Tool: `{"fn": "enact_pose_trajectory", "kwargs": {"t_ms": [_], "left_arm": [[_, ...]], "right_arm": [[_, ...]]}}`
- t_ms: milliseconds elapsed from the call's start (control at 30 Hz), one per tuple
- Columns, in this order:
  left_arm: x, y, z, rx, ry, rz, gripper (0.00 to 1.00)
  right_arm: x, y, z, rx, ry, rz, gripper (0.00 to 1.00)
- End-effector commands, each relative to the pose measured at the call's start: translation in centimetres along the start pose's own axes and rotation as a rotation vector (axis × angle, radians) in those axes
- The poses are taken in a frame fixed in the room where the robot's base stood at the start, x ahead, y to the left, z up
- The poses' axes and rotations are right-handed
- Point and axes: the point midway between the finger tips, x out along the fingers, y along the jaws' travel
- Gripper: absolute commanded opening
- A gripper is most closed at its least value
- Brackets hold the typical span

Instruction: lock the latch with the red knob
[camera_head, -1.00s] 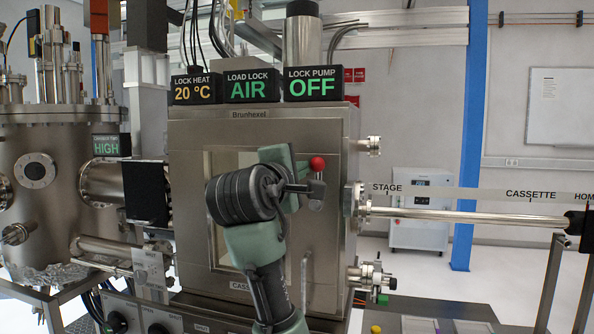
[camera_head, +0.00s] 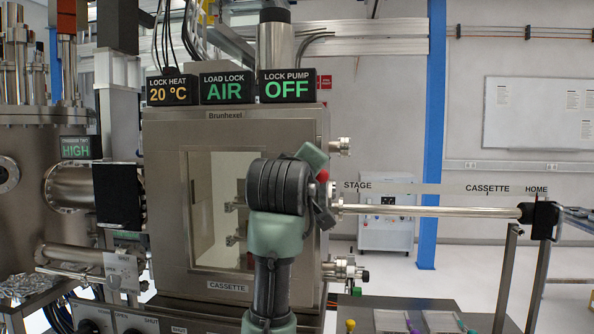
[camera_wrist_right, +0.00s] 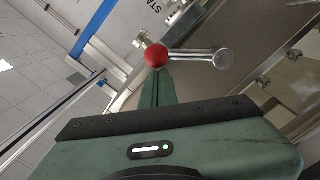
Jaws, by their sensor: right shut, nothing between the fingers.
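The red knob (camera_head: 322,175) shows in the head view at the right edge of the load-lock front, partly hidden behind my right arm. In the right wrist view the red knob (camera_wrist_right: 156,55) sits on a metal rod, the latch arm (camera_wrist_right: 190,54), which runs right to a round pivot end (camera_wrist_right: 222,58). My right gripper (camera_wrist_right: 157,77) is shut and empty; its green fingers point at the knob, their tips at or just behind it. I cannot tell whether they touch. The load-lock door (camera_head: 170,200) with its window appears closed against the chamber. My left gripper is out of view.
A long horizontal transfer rod (camera_head: 430,211) extends right from the chamber, close to the knob. A valve fitting (camera_head: 345,271) protrudes below it. A bench with trays (camera_head: 390,320) stands at lower right. Open floor lies behind the rod.

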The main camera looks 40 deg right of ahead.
Motion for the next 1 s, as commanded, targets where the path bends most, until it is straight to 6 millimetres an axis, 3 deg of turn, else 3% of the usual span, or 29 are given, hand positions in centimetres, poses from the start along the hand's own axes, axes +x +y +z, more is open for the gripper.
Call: {"fn": "enact_pose_trajectory", "kwargs": {"t_ms": [567,1000], "left_arm": [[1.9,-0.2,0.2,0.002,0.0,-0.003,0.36],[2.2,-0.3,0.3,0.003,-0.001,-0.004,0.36]], "right_arm": [[0.2,-0.4,4.0,0.465,0.0,-0.026,0.0],[0.3,-0.7,4.9,0.459,-0.001,-0.025,0.0]]}}
